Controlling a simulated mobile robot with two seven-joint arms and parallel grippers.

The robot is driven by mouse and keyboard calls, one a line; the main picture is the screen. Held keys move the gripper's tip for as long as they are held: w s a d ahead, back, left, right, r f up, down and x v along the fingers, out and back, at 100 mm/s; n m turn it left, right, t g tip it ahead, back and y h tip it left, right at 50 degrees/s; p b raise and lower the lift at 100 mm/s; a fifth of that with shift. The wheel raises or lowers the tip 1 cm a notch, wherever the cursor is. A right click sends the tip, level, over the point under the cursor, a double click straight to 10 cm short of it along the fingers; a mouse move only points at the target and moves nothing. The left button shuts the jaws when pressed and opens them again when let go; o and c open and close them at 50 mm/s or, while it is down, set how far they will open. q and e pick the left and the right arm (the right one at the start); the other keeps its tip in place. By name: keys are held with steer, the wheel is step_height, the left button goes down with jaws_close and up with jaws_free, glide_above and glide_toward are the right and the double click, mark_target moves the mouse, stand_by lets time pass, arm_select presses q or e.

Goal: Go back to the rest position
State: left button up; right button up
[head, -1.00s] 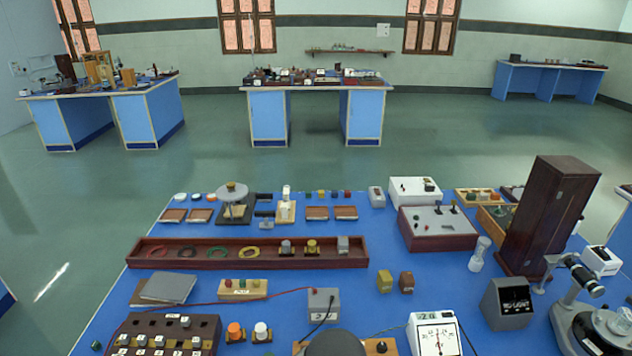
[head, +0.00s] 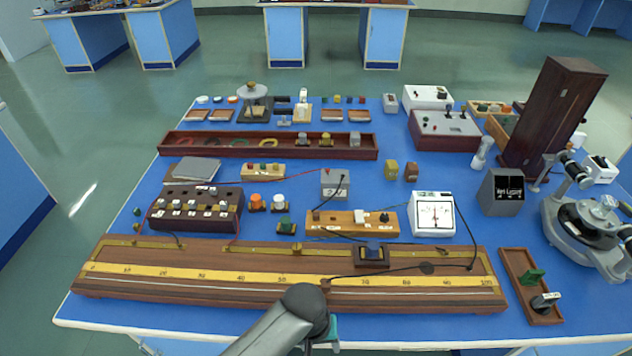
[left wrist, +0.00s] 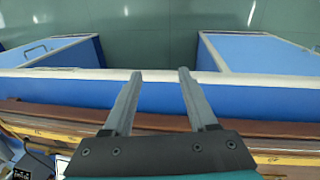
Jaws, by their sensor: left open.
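My left arm comes in at the bottom of the head view, and its gripper (head: 322,338) is mostly hidden under the dark wrist at the table's front edge. In the left wrist view my left gripper (left wrist: 159,78) is open, with two grey parallel fingers apart and nothing between them. The fingers point past the wooden board's edge and the table's front edge, toward the floor. My right gripper is in neither view.
A long wooden metre-scale board (head: 220,278) lies along the front of the blue table (head: 150,322), close to my left wrist. A small wooden tray (head: 519,268) is at its right. A spectrometer (head: 585,222) and a tall dark wooden box (head: 552,115) stand at the right.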

arm_select(q)
steer(key=s+a+f+b, duration=0.2)
steer(key=s+a+f, duration=0.15)
steer(key=f, duration=0.45)
steer(key=s+a+f+b, duration=0.2)
steer(key=s+a+f, duration=0.15)
steer(key=f, duration=0.35)
steer(key=s+a+f+b, duration=0.2)
steer(key=a+f, duration=0.2)
steer(key=f, duration=0.4)
steer(key=s+a+f+m+b, duration=0.1)
steer(key=s+a+f, duration=0.2)
steer(key=s, duration=0.3)
steer(key=s+a+f+y+b, duration=0.1)
steer(key=s+a+f+b, duration=0.1)
steer(key=s, duration=0.4)
steer(key=s+a+f+m+b, duration=0.1)
steer(key=s+a+f, duration=0.3)
steer(key=s+f, duration=0.2)
steer(key=shift+m+t+y, duration=0.3)
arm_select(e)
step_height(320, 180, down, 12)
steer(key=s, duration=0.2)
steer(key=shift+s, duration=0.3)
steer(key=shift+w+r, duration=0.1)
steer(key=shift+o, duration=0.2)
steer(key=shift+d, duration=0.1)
